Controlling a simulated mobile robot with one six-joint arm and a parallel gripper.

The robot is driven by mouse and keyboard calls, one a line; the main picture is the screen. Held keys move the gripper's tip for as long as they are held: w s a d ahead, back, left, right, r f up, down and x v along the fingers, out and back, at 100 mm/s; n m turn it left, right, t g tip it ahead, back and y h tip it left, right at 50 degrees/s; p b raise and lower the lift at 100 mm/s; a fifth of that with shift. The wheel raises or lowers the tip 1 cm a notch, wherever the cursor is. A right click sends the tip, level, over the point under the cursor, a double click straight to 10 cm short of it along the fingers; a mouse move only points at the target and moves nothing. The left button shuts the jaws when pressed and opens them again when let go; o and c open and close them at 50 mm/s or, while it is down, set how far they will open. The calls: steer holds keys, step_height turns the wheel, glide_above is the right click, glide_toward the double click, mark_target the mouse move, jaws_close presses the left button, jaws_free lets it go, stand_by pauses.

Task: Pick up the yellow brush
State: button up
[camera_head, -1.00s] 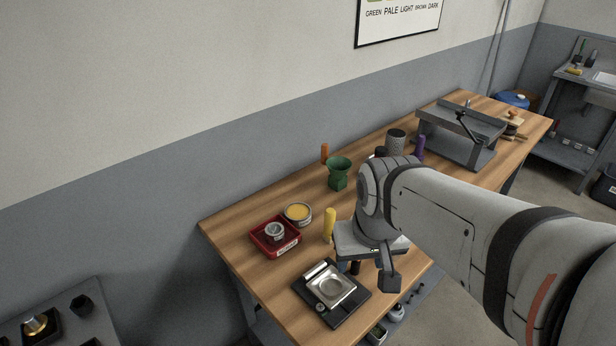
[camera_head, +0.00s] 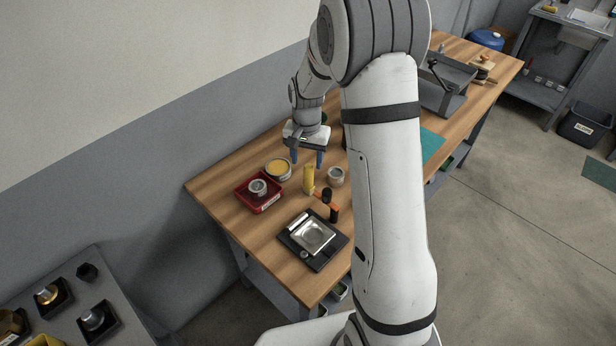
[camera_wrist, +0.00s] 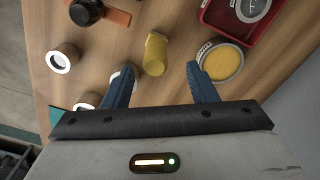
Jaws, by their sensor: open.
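The yellow brush (camera_head: 308,180) appears to stand upright on the wooden bench, right of a round tin with yellow contents. In the wrist view, the yellow brush (camera_wrist: 155,54) shows just beyond the fingertips, in line with the gap between them. My gripper (camera_head: 307,160) points down, behind the brush in the head view, with its blue fingers apart. The brush's far end and any bristles cannot be made out.
The tin (camera_head: 279,178) stands close to the brush, beside a red tray (camera_head: 266,207) holding a small cup. A grey cup (camera_head: 336,181) stands right of the brush. An orange and black tool (camera_head: 333,212) and a black scale (camera_head: 325,256) lie in front.

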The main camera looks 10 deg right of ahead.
mark_target(308, 177)
steer(key=f, duration=0.2)
steer(key=f+p, duration=0.1)
steer(key=f, duration=0.2)
steer(key=f+p, duration=0.1)
steer(key=f, duration=0.2)
steer(key=shift+d, duration=0.25)
steer(key=shift+c, duration=0.3)
steer(key=c, duration=1)
step_height(308, 177, up, 10)
steer(key=shift+b, duration=0.9)
